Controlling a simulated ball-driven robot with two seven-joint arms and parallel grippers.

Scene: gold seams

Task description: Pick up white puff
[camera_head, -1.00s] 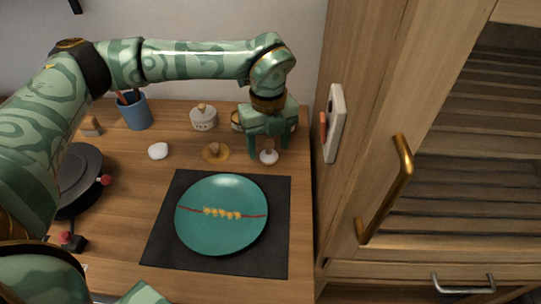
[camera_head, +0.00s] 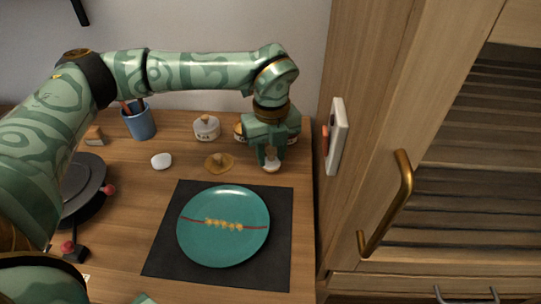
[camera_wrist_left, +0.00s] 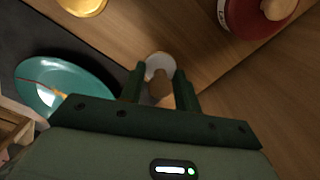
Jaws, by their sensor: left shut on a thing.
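The white puff (camera_head: 271,168) is a small white disc with a tan wooden knob. It is at the right part of the wooden counter, behind the dark mat. My left gripper (camera_head: 269,160) points down over it and is shut on its knob. In the left wrist view, the white puff (camera_wrist_left: 157,60) shows beyond the fingertips, with its knob between the two fingers of the left gripper (camera_wrist_left: 160,75). I cannot tell whether the disc still touches the counter. My right gripper is not in view.
A gold puff with a knob (camera_head: 219,162) and a white oval piece (camera_head: 161,161) lie to the left. A lidded white pot (camera_head: 206,128) stands behind. A teal plate (camera_head: 224,250) sits on the dark mat (camera_head: 272,274) in front. A wooden cabinet (camera_head: 350,60) bounds the right.

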